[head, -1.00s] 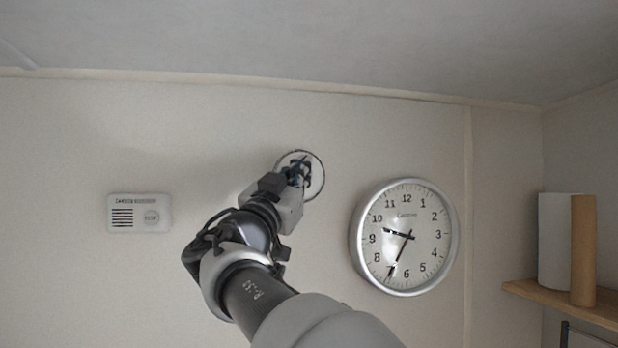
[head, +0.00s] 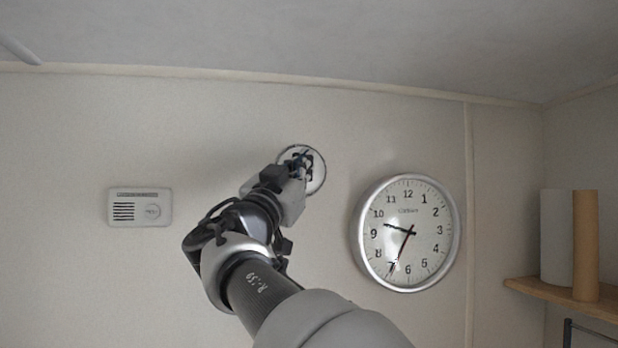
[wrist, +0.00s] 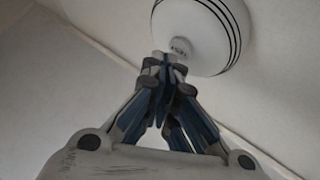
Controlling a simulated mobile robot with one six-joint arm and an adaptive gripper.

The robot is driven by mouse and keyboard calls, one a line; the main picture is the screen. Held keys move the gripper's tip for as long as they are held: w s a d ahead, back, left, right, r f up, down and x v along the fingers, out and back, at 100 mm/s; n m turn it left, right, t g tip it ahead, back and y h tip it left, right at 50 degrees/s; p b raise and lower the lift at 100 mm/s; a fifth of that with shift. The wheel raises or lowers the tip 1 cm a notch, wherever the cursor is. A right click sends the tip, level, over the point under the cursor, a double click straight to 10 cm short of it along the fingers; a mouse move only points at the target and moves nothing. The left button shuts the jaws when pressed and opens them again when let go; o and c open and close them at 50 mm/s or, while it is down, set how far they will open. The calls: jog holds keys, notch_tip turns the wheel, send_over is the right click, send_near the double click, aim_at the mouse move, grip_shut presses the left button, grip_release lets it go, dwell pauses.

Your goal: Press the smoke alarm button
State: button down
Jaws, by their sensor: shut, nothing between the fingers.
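The smoke alarm is a round white disc on the wall. In the head view the smoke alarm (head: 318,179) is mostly hidden behind my gripper (head: 301,160). In the wrist view the smoke alarm (wrist: 200,35) fills the top middle, with dark rings around its side.
A white rectangular alarm box (head: 140,207) is on the wall at left. A round wall clock (head: 407,233) hangs right of the smoke alarm. A wooden shelf (head: 565,297) at right holds a white roll (head: 556,238) and a brown roll (head: 585,245). The ceiling is close above.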

jog(key=shift+s, duration=0.1)
jog(key=s+d+b, duration=0.1)
jog(key=s+b, duration=0.4)
jog(key=b, duration=0.1)
jog(key=shift+s+d, duration=0.35)
jog(key=shift+s, duration=0.05)
dwell(0.9)
